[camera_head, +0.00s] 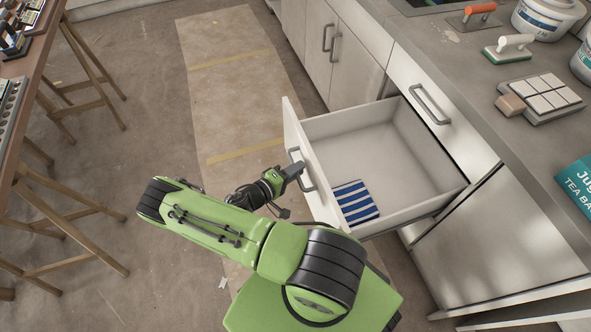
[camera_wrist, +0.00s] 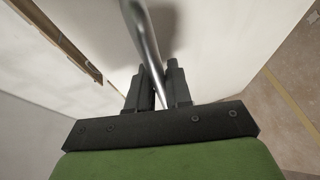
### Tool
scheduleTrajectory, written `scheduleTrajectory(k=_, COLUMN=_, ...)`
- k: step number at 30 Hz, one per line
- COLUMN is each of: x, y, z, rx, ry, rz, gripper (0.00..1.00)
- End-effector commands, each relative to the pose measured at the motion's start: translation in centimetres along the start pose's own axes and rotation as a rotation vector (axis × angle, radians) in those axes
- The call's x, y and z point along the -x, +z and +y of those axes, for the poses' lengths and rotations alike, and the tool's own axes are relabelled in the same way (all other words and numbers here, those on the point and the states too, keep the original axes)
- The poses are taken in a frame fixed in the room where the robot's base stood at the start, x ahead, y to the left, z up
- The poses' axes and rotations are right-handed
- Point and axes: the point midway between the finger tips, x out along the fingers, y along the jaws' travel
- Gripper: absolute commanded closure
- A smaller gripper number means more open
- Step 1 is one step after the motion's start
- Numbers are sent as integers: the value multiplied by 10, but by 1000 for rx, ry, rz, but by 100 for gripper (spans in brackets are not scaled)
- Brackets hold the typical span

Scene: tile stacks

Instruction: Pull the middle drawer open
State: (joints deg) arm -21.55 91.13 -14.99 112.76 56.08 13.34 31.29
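The middle drawer (camera_head: 372,150) stands pulled far out of the white cabinet, below a shut upper drawer (camera_head: 440,110). A folded blue-and-white striped cloth (camera_head: 356,203) lies inside it near the front. The drawer's grey bar handle (camera_head: 308,181) is on its front panel; it also shows in the wrist view (camera_wrist: 143,38). My gripper (camera_head: 294,170) is at this handle, outside the drawer front. In the wrist view my gripper (camera_wrist: 158,82) has its two dark fingers close on either side of the bar, shut on it. The fingertips are partly hidden in the head view.
A wooden table (camera_head: 30,85) with trestle legs stands at the left. Floor is clear between table and drawer.

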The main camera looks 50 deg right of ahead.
Motion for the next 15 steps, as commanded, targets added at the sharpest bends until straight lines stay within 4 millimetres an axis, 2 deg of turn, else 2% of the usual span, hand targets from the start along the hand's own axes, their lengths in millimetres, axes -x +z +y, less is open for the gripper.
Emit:
scheduleTrajectory(k=2, x=0, y=0, z=-1, rx=1, ry=-2, rz=-1, gripper=75)
scheduleTrajectory(k=10, x=1, y=0, z=0, rx=1, ry=-1, rz=0, gripper=75)
scheduleTrajectory(k=13, x=11, y=-1, z=0, rx=0, ry=-2, rz=4, gripper=75)
scheduleTrajectory(k=15, x=26, y=-2, z=1, rx=1, ry=-3, rz=6, gripper=75)
